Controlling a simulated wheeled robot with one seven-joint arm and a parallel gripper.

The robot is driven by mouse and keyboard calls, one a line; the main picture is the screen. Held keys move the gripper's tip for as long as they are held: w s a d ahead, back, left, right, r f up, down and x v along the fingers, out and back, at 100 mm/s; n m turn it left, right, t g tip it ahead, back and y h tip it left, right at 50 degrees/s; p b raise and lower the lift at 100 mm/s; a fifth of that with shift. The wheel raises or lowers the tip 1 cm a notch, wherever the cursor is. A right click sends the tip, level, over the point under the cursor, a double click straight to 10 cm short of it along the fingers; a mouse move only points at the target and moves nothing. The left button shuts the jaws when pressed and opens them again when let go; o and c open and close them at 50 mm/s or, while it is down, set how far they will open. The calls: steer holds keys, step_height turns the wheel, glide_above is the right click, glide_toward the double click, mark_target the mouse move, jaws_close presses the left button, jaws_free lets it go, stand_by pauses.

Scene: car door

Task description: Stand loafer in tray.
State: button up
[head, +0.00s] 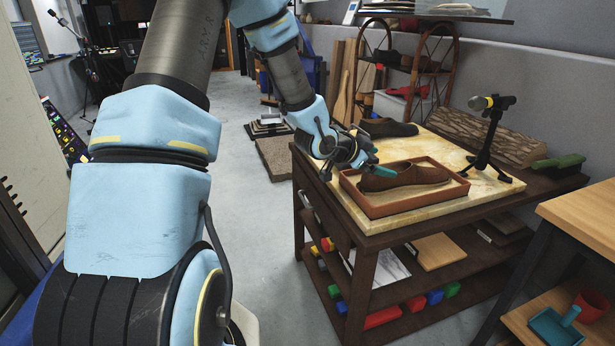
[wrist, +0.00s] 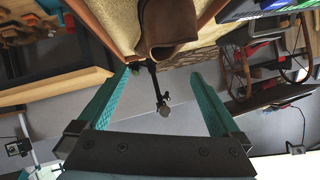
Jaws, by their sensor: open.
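The brown loafer (head: 408,177) is inside the shallow reddish-brown tray (head: 408,208). It appears to rest on its sole, with its toe toward the right. My gripper (head: 378,163), with teal fingers, is at the loafer's left end, above the tray's left part. In the wrist view my gripper (wrist: 160,74) is open, with nothing between the fingertips. There the loafer (wrist: 166,24) shows at the top, just beyond the fingertips, and the tray's wall (wrist: 97,27) runs along its left. I cannot tell whether a finger touches the loafer.
The tray stands on a pale board (head: 446,147) on a dark wooden cart (head: 345,237). A second dark shoe (head: 388,128) sits behind the tray. A small black stand (head: 488,145), a bark-covered log (head: 487,133) and a green brush (head: 557,162) stand to the right.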

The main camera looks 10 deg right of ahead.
steer(key=s+a+n+y, duration=0.2)
steer(key=a+n+y, duration=0.6)
steer(key=a, duration=1.5)
steer(key=s+a+r+n+g+y, duration=0.1)
steer(key=s+a+n+g+y, duration=0.2)
steer(key=s+a+n, duration=0.5)
steer(key=s+a, duration=0.4)
steer(key=s, duration=0.1)
steer(key=shift+r+g, duration=0.4)
steer(key=shift+a, duration=0.1)
step_height(320, 180, up, 6)
steer(key=p, duration=0.6)
steer(key=shift+r, duration=0.2)
